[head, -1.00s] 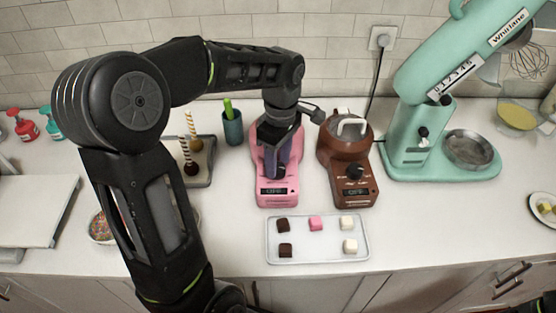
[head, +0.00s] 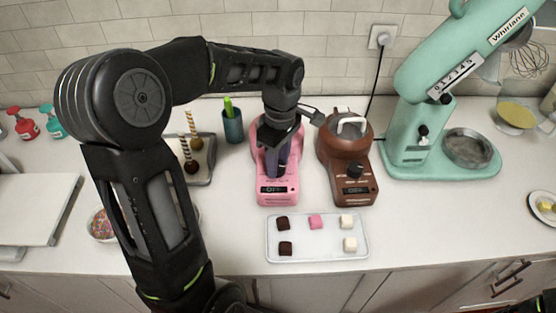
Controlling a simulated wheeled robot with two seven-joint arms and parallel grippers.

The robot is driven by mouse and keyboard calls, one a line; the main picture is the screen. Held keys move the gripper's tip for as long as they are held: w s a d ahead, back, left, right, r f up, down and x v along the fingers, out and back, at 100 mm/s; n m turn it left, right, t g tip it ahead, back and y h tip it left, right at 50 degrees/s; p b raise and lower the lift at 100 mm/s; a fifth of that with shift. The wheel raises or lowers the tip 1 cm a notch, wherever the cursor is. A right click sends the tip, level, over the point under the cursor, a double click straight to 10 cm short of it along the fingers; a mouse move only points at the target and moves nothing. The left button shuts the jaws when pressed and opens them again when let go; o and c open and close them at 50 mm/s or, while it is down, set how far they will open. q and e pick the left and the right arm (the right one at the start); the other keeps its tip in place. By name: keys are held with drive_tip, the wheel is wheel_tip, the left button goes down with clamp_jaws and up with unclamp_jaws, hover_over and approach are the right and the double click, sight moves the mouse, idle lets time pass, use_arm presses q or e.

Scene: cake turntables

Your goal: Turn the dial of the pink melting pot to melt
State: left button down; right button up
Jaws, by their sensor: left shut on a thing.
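The pink melting pot (head: 277,194) stands on the counter, left of a brown one. Its small dark display is on the front, below the dial area. My left gripper (head: 276,172) points down over the front of the pink pot and is shut on its dial. The dial itself is hidden by the gripper, so its setting cannot be read. My left arm also covers much of the pot's bowl. Of my right arm, only a dark piece shows at the bottom right corner; its gripper is not seen.
The brown melting pot (head: 347,180) stands close on the right. A white tray (head: 318,254) with several cubes lies in front. A teal mixer (head: 432,165) stands further right. A green cup (head: 232,128) and a tray with cake pops (head: 204,176) are at the left.

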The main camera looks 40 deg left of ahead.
use_arm(q)
drive_tip(key=shift+m, duration=0.4)
drive_tip(key=m+b, duration=0.1)
drive_tip(key=m, duration=0.3)
drive_tip(key=m+b, duration=0.1)
drive_tip(key=m, duration=0.3)
drive_tip(key=shift+m+y, duration=0.3)
drive_tip(key=shift+m, duration=0.1)
drive_tip(key=m, duration=0.5)
drive_tip(key=shift+s+t+b, duration=0.1)
drive_tip(key=shift+t+b, duration=0.2)
drive_tip(key=m, duration=0.5)
drive_tip(key=c, duration=1.2)
unclamp_jaws()
drive_tip(key=shift+r, duration=0.15)
